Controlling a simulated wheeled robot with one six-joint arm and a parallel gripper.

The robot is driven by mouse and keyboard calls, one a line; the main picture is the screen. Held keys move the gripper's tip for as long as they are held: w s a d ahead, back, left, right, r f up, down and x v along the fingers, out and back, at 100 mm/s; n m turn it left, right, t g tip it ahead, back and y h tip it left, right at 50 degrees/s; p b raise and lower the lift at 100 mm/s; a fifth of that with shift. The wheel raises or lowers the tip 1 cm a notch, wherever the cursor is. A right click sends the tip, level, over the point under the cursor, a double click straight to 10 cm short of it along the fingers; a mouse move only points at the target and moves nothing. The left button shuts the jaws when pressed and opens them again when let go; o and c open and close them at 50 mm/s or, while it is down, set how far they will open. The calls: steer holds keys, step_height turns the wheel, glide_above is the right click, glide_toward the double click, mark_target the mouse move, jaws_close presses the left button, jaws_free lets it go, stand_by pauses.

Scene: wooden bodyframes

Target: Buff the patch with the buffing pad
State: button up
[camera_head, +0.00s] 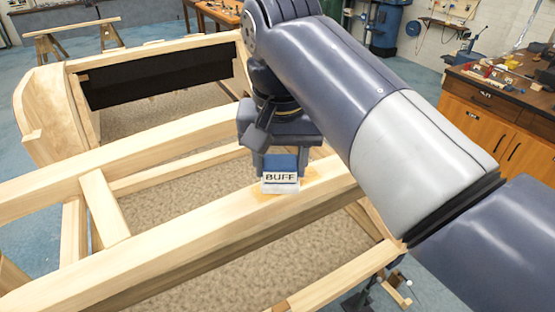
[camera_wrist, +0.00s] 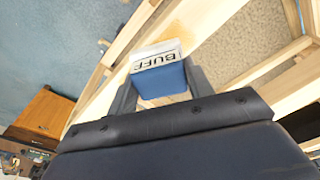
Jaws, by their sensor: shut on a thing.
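The buffing pad (camera_head: 280,183) is a small block with a blue top and a white lower part marked BUFF. My gripper (camera_head: 282,166) is shut on it from above, its fingers on either side. The pad is at the near wooden beam's top face; I cannot tell whether it touches. The patch (camera_head: 302,187) is an orange-tinted area on that beam, showing around the pad and partly hidden by it. In the wrist view the pad (camera_wrist: 160,75) sits between the fingers, and the patch (camera_wrist: 187,38) shows beyond it.
The wooden bodyframe (camera_head: 130,262) has long beams and crosspieces with open gaps between them. A dark panel (camera_head: 155,77) stands at its back. A wooden cabinet (camera_head: 490,118) with tools on top is at the right. A sawhorse (camera_head: 75,42) is at the back left.

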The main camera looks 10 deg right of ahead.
steer(key=shift+w+d, duration=0.35)
steer(key=shift+d, duration=0.8)
steer(key=shift+w+d, duration=0.4)
steer(key=shift+d, duration=0.7)
steer(key=shift+w+d, duration=0.35)
steer(key=shift+d, duration=0.8)
step_height(320, 180, up, 6)
steer(key=shift+r, duration=1.55)
